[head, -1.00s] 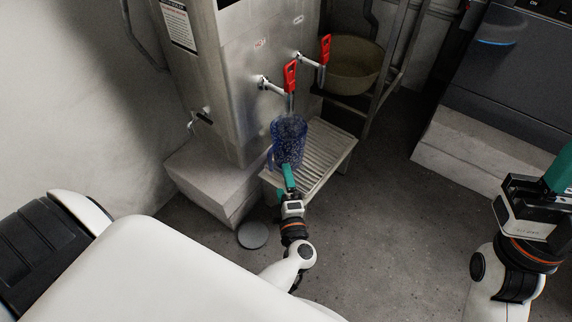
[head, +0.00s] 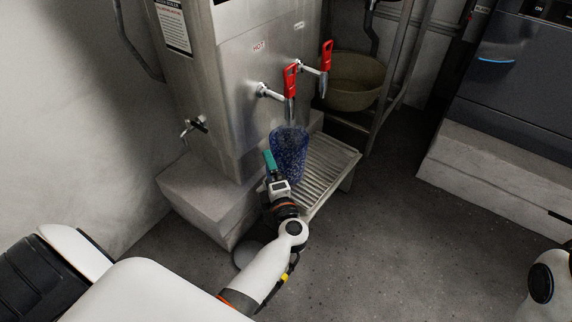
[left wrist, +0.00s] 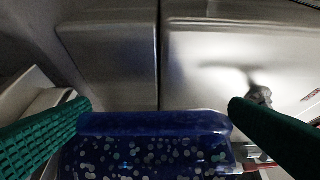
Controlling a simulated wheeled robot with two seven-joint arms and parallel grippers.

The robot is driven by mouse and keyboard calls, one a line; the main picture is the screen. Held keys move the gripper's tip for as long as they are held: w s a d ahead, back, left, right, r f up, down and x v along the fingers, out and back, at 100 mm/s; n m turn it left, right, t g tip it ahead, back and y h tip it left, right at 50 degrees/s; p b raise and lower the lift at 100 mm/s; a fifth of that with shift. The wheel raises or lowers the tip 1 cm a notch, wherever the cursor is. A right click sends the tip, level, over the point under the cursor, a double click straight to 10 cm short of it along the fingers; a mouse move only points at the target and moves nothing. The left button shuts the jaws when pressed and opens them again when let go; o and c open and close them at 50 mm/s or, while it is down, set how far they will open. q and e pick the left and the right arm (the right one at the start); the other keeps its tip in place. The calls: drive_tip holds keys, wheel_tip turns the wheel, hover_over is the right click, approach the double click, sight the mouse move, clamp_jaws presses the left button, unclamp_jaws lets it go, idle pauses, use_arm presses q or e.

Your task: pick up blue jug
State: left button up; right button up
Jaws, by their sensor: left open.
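The blue jug (head: 291,150) is translucent with pale speckles. It stands upright on the slatted stand (head: 325,172), below a red-handled tap. My left gripper (head: 271,163) is at the jug's left front side, with its teal fingers pointing up. In the left wrist view the blue jug (left wrist: 150,158) fills the lower middle, between the two open green fingers of my left gripper (left wrist: 160,108). Whether either finger touches it I cannot tell. The jug's handle is not clearly visible in the head view. My right gripper is out of view.
The steel water boiler (head: 240,85) stands right behind the jug, with red-handled taps (head: 291,80) above it. A beige bowl (head: 352,82) sits on a rack at the back right. A concrete block (head: 205,200) lies to the left. The floor at right is clear.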

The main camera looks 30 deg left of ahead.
use_arm(q)
drive_tip(key=x, duration=0.2)
drive_tip(key=shift+w+a+b, duration=0.25)
drive_tip(key=shift+w+b, duration=0.05)
drive_tip(key=shift+b, duration=0.1)
drive_tip(key=shift+c, duration=0.6)
drive_tip(key=c, duration=1.5)
drive_tip(key=shift+c, duration=0.9)
drive_tip(key=shift+r, duration=0.15)
